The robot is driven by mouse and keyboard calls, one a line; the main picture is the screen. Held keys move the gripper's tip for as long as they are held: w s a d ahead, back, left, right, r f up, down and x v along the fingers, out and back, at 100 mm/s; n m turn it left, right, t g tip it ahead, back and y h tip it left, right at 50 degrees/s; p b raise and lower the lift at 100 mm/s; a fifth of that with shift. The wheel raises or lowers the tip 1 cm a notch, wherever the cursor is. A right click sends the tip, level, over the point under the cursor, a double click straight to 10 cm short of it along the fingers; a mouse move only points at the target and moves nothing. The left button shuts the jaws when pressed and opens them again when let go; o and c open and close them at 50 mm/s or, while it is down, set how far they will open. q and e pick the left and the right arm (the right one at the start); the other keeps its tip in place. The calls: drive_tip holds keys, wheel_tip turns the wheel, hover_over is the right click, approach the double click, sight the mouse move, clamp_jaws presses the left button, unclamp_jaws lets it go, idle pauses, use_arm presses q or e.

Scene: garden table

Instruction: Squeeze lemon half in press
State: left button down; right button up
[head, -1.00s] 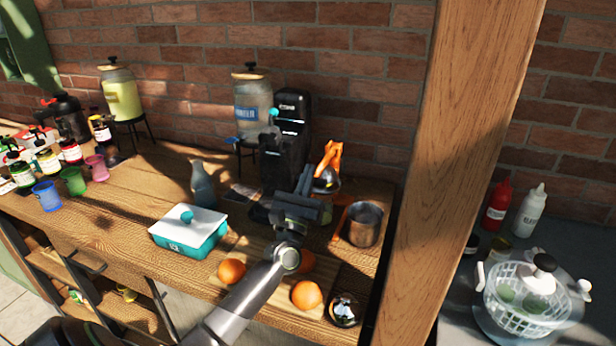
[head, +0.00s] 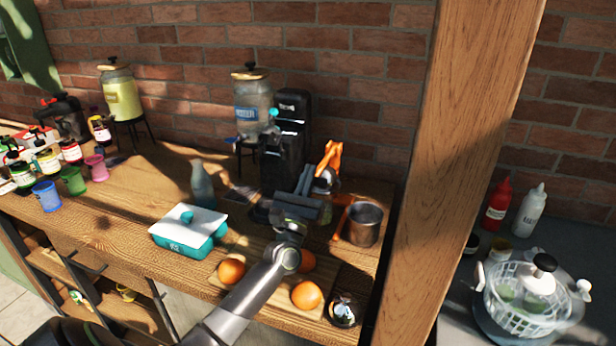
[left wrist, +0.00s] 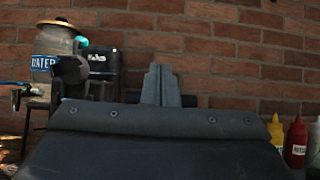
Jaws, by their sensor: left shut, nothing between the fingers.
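My left gripper (head: 304,181) is shut and empty. It is raised in front of the press, and its closed fingers also show in the left wrist view (left wrist: 161,85). The press (head: 329,158), with orange parts, stands at the back right of the wooden table. My gripper overlaps its lower part in the head view, so I cannot tell whether they touch. I cannot make out a lemon half; the inside of the press is hidden. My right gripper is not in view.
A metal cup (head: 364,226) stands right of the press. Oranges (head: 307,295) lie on a board at the front. A teal ice box (head: 188,236) and a grey bottle (head: 202,184) stand left. A water dispenser (head: 253,105) is behind. A wooden post (head: 455,170) rises at the right.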

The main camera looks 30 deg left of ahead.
use_arm(q)
drive_tip(key=s+d+f, duration=0.1)
drive_tip(key=s+f, duration=0.2)
drive_tip(key=s+d+f+g+p, duration=0.1)
drive_tip(key=s+f, duration=0.2)
drive_tip(key=s+d+f+g+p, duration=0.1)
drive_tip(key=s+f, duration=0.2)
drive_tip(key=shift+s+f+h, duration=0.1)
drive_tip(key=shift+s+h, duration=0.1)
drive_tip(key=shift+h, duration=0.2)
drive_tip(key=shift+w+a+p, duration=0.1)
drive_tip(key=shift+w+p, duration=0.35)
drive_tip(key=shift+p, duration=0.05)
drive_tip(key=p+x, duration=0.3)
drive_tip(key=x, duration=0.6)
drive_tip(key=shift+p, duration=0.35)
drive_tip(key=shift+w+a, duration=0.1)
drive_tip(key=shift+w, duration=0.1)
